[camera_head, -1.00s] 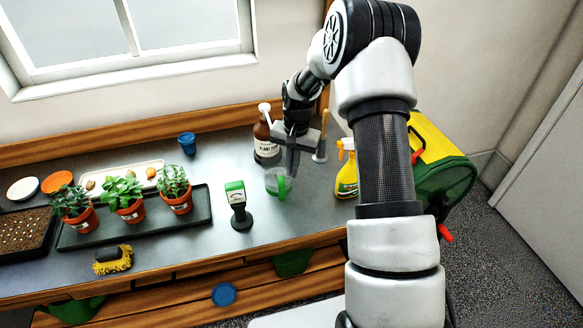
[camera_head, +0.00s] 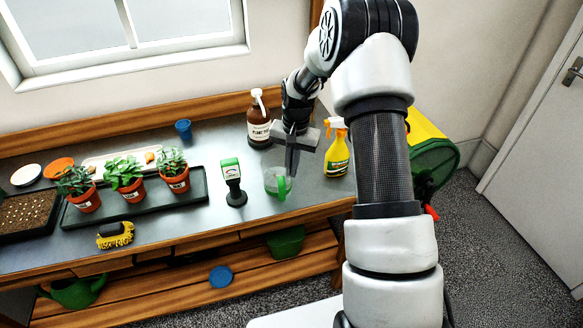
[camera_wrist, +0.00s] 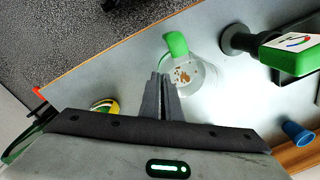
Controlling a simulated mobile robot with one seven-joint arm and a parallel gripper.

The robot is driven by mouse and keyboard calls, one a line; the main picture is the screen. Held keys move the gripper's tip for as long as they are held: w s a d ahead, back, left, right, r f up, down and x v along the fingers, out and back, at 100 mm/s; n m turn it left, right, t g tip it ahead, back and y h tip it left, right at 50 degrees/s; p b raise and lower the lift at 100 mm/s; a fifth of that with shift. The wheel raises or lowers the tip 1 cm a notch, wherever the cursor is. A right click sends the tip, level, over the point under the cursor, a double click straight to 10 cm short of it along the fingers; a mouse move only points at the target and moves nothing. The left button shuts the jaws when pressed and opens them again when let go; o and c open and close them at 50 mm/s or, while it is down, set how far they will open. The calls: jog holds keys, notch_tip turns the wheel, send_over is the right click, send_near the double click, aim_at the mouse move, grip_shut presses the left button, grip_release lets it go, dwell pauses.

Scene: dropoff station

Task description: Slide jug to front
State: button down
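The clear jug (camera_head: 271,179) with a green handle stands upright on the grey tabletop, near its front edge. It also shows in the wrist view (camera_wrist: 201,72), seen from above, with some brown specks in it and its green handle towards the table's edge. My gripper (camera_head: 291,173) points down at the jug's right and back side. In the wrist view my gripper (camera_wrist: 163,80) has its two fingers together, close beside the jug's wall. Nothing is held between them. I cannot tell whether they touch the jug.
A green-and-black meter (camera_head: 232,180) stands left of the jug. A brown plant food bottle (camera_head: 259,125) stands behind, and a yellow spray bottle (camera_head: 337,155) stands right. Potted plants on a dark tray (camera_head: 205,185) are farther left. The tabletop just before the jug is clear.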

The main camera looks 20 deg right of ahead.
jog(key=c, duration=1.9)
grip_release()
jog(key=shift+w, duration=0.1)
jog(key=r, duration=1.1)
jog(key=d+r, duration=0.1)
jog(key=r, duration=0.5)
jog(key=shift+s+r, duration=0.2)
jog(key=shift+s, duration=0.15)
